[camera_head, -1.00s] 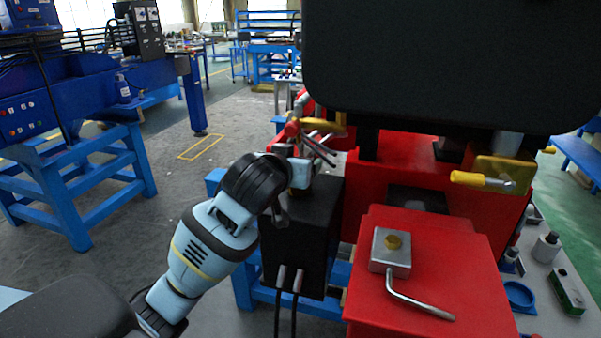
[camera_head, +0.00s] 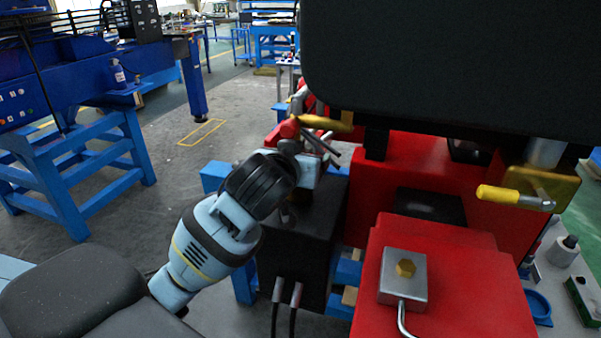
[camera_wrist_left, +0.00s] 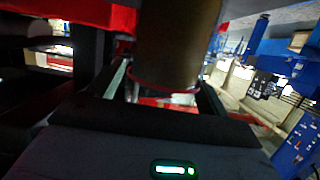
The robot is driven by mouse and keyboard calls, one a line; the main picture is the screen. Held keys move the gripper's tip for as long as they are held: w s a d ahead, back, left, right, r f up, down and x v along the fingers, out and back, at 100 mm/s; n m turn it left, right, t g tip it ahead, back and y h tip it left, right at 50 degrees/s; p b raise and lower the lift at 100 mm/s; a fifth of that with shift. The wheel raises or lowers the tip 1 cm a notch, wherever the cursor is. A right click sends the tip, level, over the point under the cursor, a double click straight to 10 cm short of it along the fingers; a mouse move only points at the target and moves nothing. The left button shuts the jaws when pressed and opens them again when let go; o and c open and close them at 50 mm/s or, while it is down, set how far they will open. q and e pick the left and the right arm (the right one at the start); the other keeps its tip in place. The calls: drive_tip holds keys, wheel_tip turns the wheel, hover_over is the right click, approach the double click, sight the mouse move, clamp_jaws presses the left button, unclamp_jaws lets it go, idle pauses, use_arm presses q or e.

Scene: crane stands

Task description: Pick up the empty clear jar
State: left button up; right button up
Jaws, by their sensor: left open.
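I cannot make out a clear jar in the head view. In the left wrist view, a large dark brownish cylinder (camera_wrist_left: 178,45) with a thin reddish rim at its lower end hangs close in front of my left gripper (camera_wrist_left: 165,97). I cannot tell whether it is the jar or a machine part. The two dark fingers stand apart, one on each side below the cylinder, with no clear grip on it. In the head view my left gripper (camera_head: 308,170) is largely hidden behind my black wrist, beside the machine's levers. My right gripper is not in view.
A red machine (camera_head: 390,185) fills the right side, with a black box (camera_head: 305,240), a yellow-handled lever (camera_head: 500,194) and a metal clamp block (camera_head: 403,277). A large dark panel (camera_head: 440,60) overhangs it. A blue stand (camera_head: 75,170) is at left. Floor between is clear.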

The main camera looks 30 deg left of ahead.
use_arm(q)
drive_tip(key=shift+s+d+r, duration=0.1)
drive_tip(key=shift+s+d, duration=0.05)
drive_tip(key=shift+s, duration=0.15)
drive_tip(key=shift+c, duration=0.4)
drive_tip(key=shift+w, duration=0.1)
drive_tip(key=c, duration=1.2)
drive_tip(key=shift+w, duration=0.1)
